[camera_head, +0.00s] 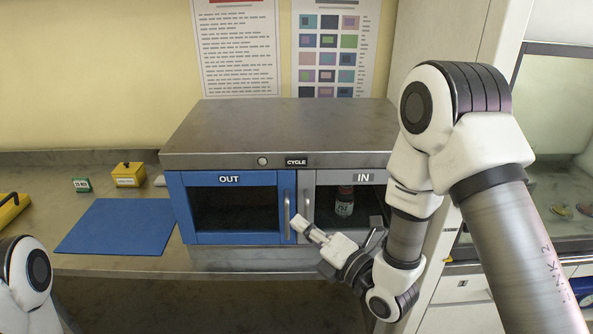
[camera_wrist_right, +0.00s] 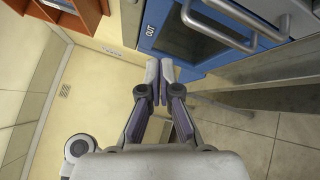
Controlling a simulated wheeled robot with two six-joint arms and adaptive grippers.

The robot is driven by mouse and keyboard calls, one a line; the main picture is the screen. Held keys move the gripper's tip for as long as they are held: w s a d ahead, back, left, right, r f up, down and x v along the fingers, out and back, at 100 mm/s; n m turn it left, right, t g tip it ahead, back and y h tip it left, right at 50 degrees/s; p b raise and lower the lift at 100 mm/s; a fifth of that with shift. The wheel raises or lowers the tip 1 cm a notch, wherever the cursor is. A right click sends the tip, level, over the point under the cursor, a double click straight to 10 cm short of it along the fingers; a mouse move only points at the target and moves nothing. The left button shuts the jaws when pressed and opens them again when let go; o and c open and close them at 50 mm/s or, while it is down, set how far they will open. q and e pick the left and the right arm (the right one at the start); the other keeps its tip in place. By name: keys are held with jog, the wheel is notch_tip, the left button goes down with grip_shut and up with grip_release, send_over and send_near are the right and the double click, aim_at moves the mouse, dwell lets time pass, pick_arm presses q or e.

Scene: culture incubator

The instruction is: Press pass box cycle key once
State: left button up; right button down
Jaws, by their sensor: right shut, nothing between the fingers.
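The pass box (camera_head: 280,128) is a grey metal cabinet on the counter. Its cycle key (camera_head: 262,161) is a small round button on the top front strip, left of the CYCLE label (camera_head: 296,162). Below are the blue OUT door (camera_head: 182,212) and the grey IN door (camera_head: 356,178). My right gripper (camera_head: 297,224) is shut and empty, in front of the door handles and below the key. In the wrist view its fingertips (camera_wrist_right: 159,72) lie together near the blue OUT door (camera_wrist_right: 165,12). The key cannot be made out there. My left gripper is out of view.
A bottle (camera_head: 344,205) stands behind the IN door. My right arm covers the area right of the pass box.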

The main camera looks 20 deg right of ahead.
aim_at(296, 161)
notch_tip(296, 161, up, 7)
jog(key=n+t+y, duration=0.1)
jog(key=n, duration=0.1)
jog(key=shift+a, duration=0.2)
jog(key=shift+w, duration=0.15)
jog(key=shift+w+d+f+p, duration=0.1)
jog(key=shift+w+d+p, duration=0.25)
jog(key=shift+w, duration=1.05)
jog(key=shift+w+d+r+p, duration=0.1)
jog(key=shift+w+d+p, duration=0.3)
jog(key=shift+w, duration=1.05)
jog(key=shift+w+d+f+p, duration=0.15)
jog(key=shift+w+d, duration=0.3)
jog(key=shift+w, duration=0.95)
